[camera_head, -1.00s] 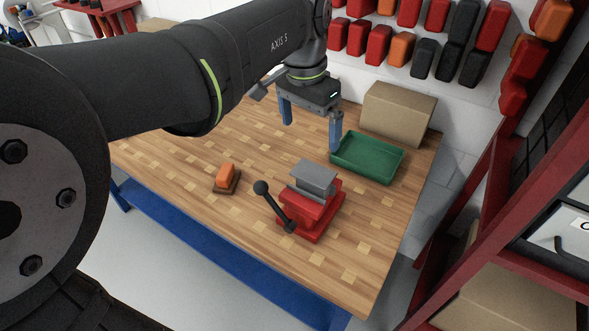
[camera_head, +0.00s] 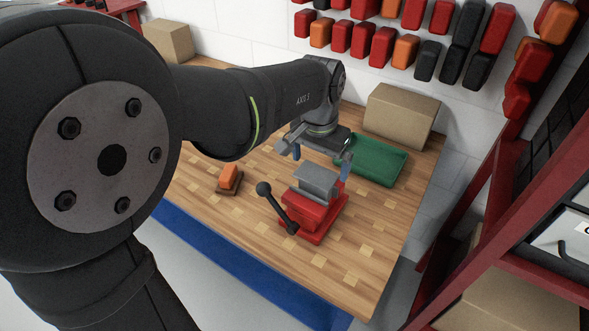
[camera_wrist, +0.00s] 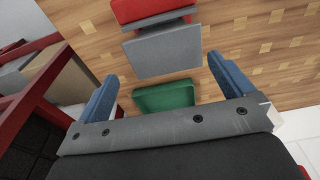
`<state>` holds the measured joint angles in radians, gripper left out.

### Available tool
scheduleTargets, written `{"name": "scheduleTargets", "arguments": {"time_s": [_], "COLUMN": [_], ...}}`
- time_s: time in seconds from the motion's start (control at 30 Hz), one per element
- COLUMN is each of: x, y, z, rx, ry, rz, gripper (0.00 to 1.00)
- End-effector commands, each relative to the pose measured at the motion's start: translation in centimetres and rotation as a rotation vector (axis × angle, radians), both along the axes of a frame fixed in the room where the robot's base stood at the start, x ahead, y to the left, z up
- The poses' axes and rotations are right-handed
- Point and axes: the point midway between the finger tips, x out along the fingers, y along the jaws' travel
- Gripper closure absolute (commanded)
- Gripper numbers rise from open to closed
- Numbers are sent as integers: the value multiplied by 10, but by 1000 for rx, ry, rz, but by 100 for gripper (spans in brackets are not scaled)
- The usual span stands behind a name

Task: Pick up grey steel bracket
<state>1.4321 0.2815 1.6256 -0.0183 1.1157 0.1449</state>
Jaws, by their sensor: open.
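The grey steel bracket (camera_head: 318,179) sits on top of the red vise (camera_head: 311,215) on the wooden workbench. It shows as a grey plate (camera_wrist: 163,52) in the wrist view, beside the red vise (camera_wrist: 150,9). My gripper (camera_head: 320,163) is open and empty, just behind and above the bracket. In the wrist view, the spread fingers of my gripper (camera_wrist: 166,84) are wider apart than the bracket. I cannot tell whether any finger touches it.
A green tray (camera_head: 370,160) lies behind the vise, with a cardboard box (camera_head: 400,115) beyond it. The vise's black handle (camera_head: 277,207) sticks out to the left. An orange block on a brown base (camera_head: 229,179) lies further left. A red shelf rack (camera_head: 470,220) stands at the right.

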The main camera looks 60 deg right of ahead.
Motion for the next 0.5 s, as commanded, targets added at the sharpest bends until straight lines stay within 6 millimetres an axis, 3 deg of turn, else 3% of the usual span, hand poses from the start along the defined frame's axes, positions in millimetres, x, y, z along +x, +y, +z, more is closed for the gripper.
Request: {"name": "scheduleTargets", "arguments": {"time_s": [0.5], "x": [7], "y": [-4], "z": [-53], "rx": [0], "ry": [2], "rz": [-1], "gripper": [2]}}
